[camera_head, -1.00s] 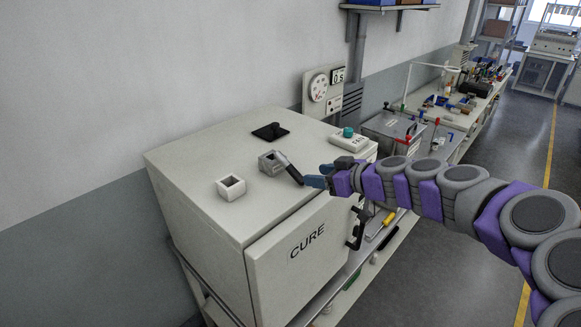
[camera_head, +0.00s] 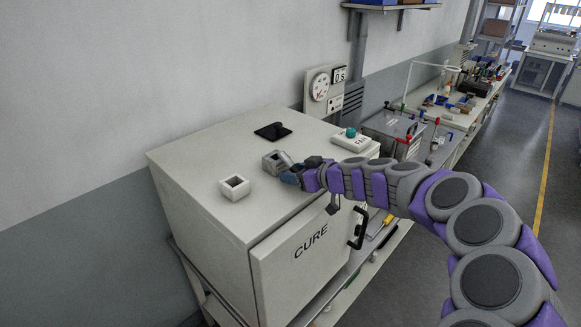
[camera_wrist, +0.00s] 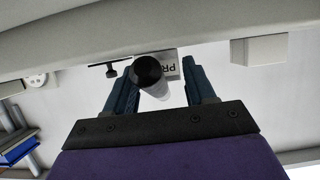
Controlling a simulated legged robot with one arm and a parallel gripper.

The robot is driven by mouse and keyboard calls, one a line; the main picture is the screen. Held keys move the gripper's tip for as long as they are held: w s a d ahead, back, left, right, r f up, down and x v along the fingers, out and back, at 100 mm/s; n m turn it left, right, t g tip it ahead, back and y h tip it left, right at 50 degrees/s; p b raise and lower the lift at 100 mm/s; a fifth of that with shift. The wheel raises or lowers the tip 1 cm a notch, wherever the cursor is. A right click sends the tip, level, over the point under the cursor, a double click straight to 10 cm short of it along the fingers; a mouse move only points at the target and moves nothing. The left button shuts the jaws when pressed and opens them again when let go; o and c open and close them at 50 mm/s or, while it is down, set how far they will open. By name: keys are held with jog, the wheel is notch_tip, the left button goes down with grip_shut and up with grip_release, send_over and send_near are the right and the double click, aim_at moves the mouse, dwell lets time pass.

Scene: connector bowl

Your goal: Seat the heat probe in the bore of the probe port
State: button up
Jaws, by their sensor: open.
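The heat probe (camera_wrist: 147,71), with a dark round end and a pale part beside it, shows between my fingers in the wrist view. A grey block with a square opening (camera_head: 274,160), apparently the probe port, sits on the cabinet top.
A white block with a square hole (camera_head: 234,187) stands to the left on the cabinet (camera_head: 200,205) marked CURE. A black plate with a knob (camera_head: 272,131) lies behind. A box with a green button (camera_head: 350,139) is at right. The front left cabinet top is clear.

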jog(key=shift+d+r, duration=0.1)
jog(key=shift+d, duration=0.7)
jog(key=c, duration=0.8)
jog(key=shift+s+a, duration=0.1)
jog(key=shift+a, duration=0.3)
grip_shut()
